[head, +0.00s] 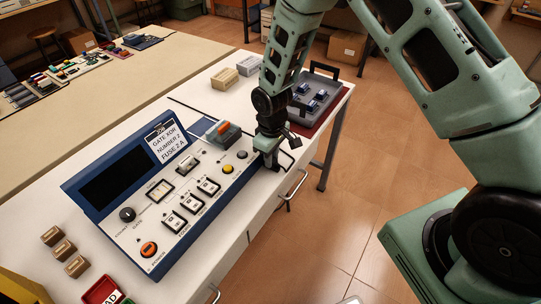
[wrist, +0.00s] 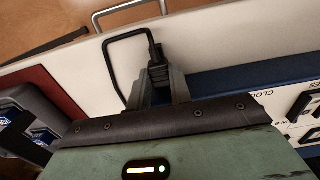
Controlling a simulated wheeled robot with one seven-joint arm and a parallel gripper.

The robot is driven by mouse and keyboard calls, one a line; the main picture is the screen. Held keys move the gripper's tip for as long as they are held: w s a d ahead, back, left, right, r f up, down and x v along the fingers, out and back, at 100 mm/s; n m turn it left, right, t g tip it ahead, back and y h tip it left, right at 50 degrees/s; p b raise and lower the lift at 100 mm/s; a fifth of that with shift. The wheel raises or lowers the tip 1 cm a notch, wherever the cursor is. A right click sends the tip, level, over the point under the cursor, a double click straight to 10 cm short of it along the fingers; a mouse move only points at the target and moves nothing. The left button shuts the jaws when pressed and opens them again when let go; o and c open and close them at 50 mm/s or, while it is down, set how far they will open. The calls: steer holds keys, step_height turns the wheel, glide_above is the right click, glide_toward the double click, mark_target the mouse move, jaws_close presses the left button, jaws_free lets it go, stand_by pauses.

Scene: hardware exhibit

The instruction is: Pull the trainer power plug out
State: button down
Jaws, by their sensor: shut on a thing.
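The trainer (head: 165,195) is a blue-framed unit with a white control panel and a dark screen, on the white bench. Its blue edge also shows at the right of the wrist view (wrist: 240,80). My gripper (head: 271,163) is at the trainer's right end, low over the bench. In the wrist view, my gripper (wrist: 160,85) is shut on the black power plug (wrist: 157,72), which sits between its fingers. A black cable (wrist: 108,48) runs from the plug and loops across the white bench. The fingers hide the plug's front end, so I cannot tell whether it is in its socket.
A grey tray (head: 298,104) with small blue parts stands beyond my gripper on a dark red mat (head: 325,118). Two blocks (head: 224,79) stand behind the trainer. Several brown blocks (head: 64,250) lie at the left. Open floor (head: 345,215) lies right of the bench.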

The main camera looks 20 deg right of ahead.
steer(key=shift+s+d, duration=0.6)
steer(key=shift+s, duration=0.15)
steer(key=c, duration=1.2)
jaws_free()
steer(key=shift+c, duration=0.2)
steer(key=shift+w+r, duration=0.1)
steer(key=shift+r, duration=0.2)
step_height(320, 180, up, 17)
steer(key=b, duration=0.2)
steer(key=shift+a, duration=0.1)
steer(key=s+a+r, duration=0.2)
steer(key=s, duration=0.7)
steer(key=s+a+r, duration=0.2)
steer(key=s, duration=0.7)
steer(key=s+a+r, duration=0.1)
steer(key=s+a, duration=0.1)
steer(key=s, duration=0.7)
steer(key=shift+r+n+y, duration=0.3)
steer(key=shift+r, duration=0.1)
